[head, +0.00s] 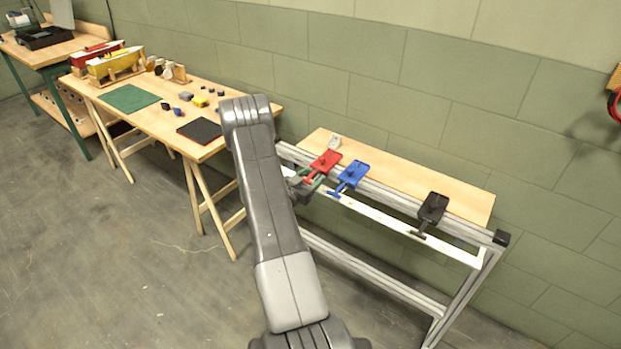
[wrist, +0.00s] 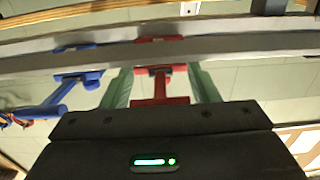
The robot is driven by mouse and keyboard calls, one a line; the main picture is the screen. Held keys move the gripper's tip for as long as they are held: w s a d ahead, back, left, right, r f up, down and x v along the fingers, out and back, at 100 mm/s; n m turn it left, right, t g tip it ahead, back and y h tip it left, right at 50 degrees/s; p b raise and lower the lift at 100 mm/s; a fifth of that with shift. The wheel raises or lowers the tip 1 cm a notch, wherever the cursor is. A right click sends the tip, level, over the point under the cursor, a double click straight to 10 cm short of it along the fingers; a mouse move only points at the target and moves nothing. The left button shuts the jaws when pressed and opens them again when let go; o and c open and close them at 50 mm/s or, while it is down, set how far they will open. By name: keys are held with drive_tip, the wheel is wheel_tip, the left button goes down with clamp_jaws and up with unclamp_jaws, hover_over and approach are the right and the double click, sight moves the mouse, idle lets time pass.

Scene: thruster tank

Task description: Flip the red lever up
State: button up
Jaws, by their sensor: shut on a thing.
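The red lever (head: 324,162) is mounted on the front rail of the bench, leftmost of the coloured levers; its handle points down and toward me. My gripper (head: 303,185) is at the red handle, partly hidden behind my arm in the head view. In the wrist view, the red lever's handle (wrist: 160,88) runs between the two green fingers of my gripper (wrist: 161,92), which is shut on it. The fingertips lie close to the lever's red base under the rail.
A blue lever (head: 350,175) sits just right of the red one, close to my gripper. A black lever (head: 432,208) is farther right. A small white block (head: 335,142) stands behind the red lever. A wooden table (head: 150,88) with loose parts stands at left.

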sight(315, 171)
drive_tip(key=shift+r, duration=0.15)
drive_tip(key=r+g+y+p, duration=0.1)
drive_tip(key=g+y+p, duration=0.1)
drive_tip(key=p, duration=0.1)
drive_tip(key=shift+r+g, duration=0.35)
drive_tip(key=shift+g, duration=0.05)
drive_tip(key=r+g+y+p, duration=0.1)
drive_tip(key=g+p, duration=0.1)
drive_tip(key=p, duration=0.3)
drive_tip(key=shift+d+y, duration=0.1)
drive_tip(key=shift+y, duration=0.2)
drive_tip(key=g+y+p, duration=0.1)
drive_tip(key=p, duration=0.1)
drive_tip(key=g+y+p, duration=0.1)
drive_tip(key=shift+w+d+r+g+p, duration=0.15)
drive_tip(key=shift+w+g+p, duration=0.15)
drive_tip(key=shift+g+p, duration=0.1)
drive_tip(key=shift+w+d+r+g+y, duration=0.2)
drive_tip(key=shift+g+y, duration=0.45)
drive_tip(key=shift+g, duration=0.25)
drive_tip(key=shift+w+d+r+g+y, duration=0.1)
drive_tip(key=shift+w+g+y, duration=0.1)
drive_tip(key=shift+g+y, duration=0.6)
drive_tip(key=shift+g, duration=0.4)
drive_tip(key=o, duration=0.9)
drive_tip(key=shift+o, duration=0.2)
